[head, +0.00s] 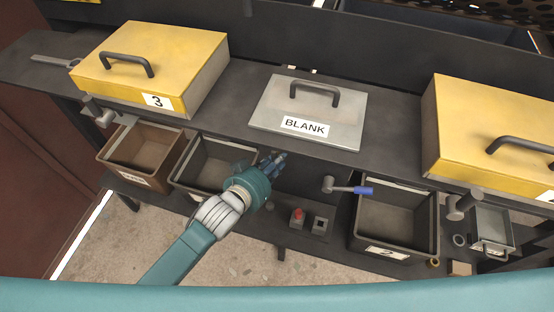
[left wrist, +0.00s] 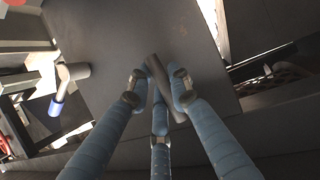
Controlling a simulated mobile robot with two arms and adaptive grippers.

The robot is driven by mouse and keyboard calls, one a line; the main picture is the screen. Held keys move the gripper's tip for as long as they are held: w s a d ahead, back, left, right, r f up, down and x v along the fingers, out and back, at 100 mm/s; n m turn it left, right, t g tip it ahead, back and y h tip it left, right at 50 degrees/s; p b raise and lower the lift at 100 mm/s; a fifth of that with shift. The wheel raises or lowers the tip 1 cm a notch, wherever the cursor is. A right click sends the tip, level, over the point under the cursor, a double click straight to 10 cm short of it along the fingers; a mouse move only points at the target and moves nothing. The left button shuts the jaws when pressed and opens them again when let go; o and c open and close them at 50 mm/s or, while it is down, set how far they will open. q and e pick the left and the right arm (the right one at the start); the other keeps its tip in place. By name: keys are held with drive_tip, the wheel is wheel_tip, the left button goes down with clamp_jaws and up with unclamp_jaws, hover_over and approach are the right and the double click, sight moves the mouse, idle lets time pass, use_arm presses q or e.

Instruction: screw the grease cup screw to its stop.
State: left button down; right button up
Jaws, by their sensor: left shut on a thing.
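My left gripper (head: 274,160) reaches up from the lower left to just below the front edge of the shelf under the BLANK plate. In the left wrist view its blue fingers (left wrist: 160,92) are closed around a short dark grey bar (left wrist: 158,72), which appears to be the handle of the grease cup screw. The bar lies slanted between the fingertips against a dark panel. The fingers hide most of the screw in the head view, and its thread and stop do not show. My right gripper is in neither view.
A crank with a blue grip (head: 362,190) sticks out right of the gripper, also seen in the left wrist view (left wrist: 56,104). Open bins (head: 437,225) hang below the shelf. A red button (head: 297,213) sits lower. The BLANK plate (head: 270,115) lies between yellow lids (head: 190,48).

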use_arm(q)
drive_tip(key=shift+a+f+m, duration=0.1)
drive_tip(key=shift+f+m, duration=0.05)
drive_tip(key=shift+m, duration=0.15)
idle(0.4)
drive_tip(key=c, duration=1.6)
unclamp_jaws()
drive_tip(key=shift+o, duration=0.2)
drive_tip(key=v, duration=1.2)
drive_tip(key=shift+d, duration=0.2)
